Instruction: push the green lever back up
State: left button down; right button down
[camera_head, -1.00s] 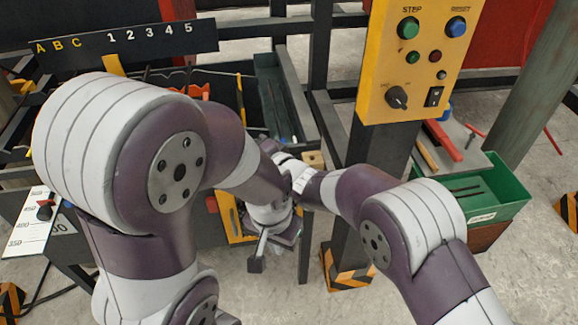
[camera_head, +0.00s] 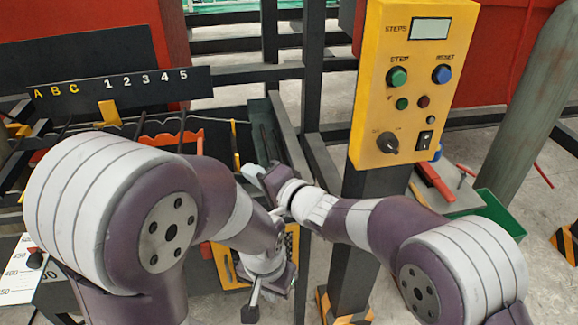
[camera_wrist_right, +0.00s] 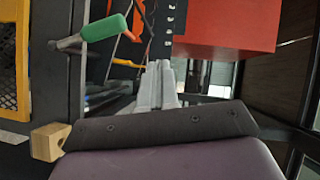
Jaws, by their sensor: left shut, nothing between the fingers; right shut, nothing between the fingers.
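The green lever (camera_wrist_right: 107,27) shows in the right wrist view at upper left, a green grip on a short metal rod, tilted with its grip up to the right. I cannot make it out in the head view. My right gripper (camera_wrist_right: 160,82) is shut and empty, to the right of and below the lever in that view, with a visible gap. In the head view my right gripper (camera_head: 253,172) points left over the bench. My left gripper (camera_head: 250,312) is shut and empty, low in front of the bench, pointing down.
A yellow control box (camera_head: 412,85) stands on a dark post right of my right gripper. A black number board (camera_head: 120,92) and orange parts lie at the back left. A wooden block (camera_wrist_right: 48,141) and a yellow mesh panel (camera_wrist_right: 9,60) are at left in the wrist view.

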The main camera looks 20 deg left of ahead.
jog(key=d+r, duration=0.4)
jog(key=d, duration=0.3)
jog(key=shift+w+d+r+p, duration=0.25)
jog(key=shift+w+d+p, duration=0.1)
jog(key=shift+w+p, duration=0.05)
